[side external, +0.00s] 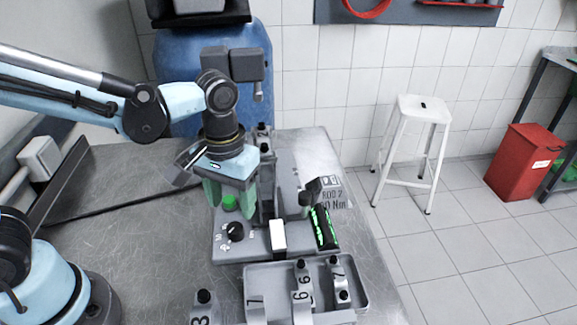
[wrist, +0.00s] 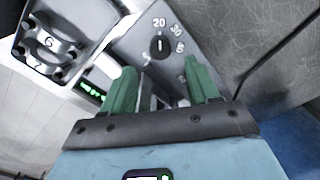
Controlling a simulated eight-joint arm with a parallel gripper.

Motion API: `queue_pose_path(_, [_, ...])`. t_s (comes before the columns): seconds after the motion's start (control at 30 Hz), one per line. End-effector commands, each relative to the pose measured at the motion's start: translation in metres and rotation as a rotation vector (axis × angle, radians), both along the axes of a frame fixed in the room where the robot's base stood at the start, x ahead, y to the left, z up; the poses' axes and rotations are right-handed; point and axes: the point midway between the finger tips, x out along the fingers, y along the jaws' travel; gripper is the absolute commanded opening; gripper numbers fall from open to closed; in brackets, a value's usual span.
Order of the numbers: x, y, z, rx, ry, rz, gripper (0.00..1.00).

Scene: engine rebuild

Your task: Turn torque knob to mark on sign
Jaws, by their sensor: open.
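The torque knob (side external: 236,231) is a small black dial on the grey panel in the side external view. In the wrist view the knob (wrist: 159,46) has a pale line that looks near vertical, towards the printed 20; a 30 and other marks stand to its right. The sign (side external: 331,192) stands behind the panel and reads "ROD 2" above a value in Nm, its first digit partly hidden. In the wrist view the gripper (wrist: 161,78) is empty.
A black display (side external: 324,228) with green text and a white block (side external: 278,235) sit on the panel right of the knob. A grey tray (side external: 256,270) with numbered metal parts lies in front. The steel table (side external: 130,215) is clear to the left.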

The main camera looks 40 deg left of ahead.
Motion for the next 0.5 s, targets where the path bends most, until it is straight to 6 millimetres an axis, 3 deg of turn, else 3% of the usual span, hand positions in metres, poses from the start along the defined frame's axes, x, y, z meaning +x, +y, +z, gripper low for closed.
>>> queue_pose_path(0.3, [0.0, 0.001, -0.04, -0.001, -0.001, 0.0, 0.6])
queue_pose_path(0.5, [0.0, 0.001, -0.057, -0.001, -0.001, 0.0, 0.6])
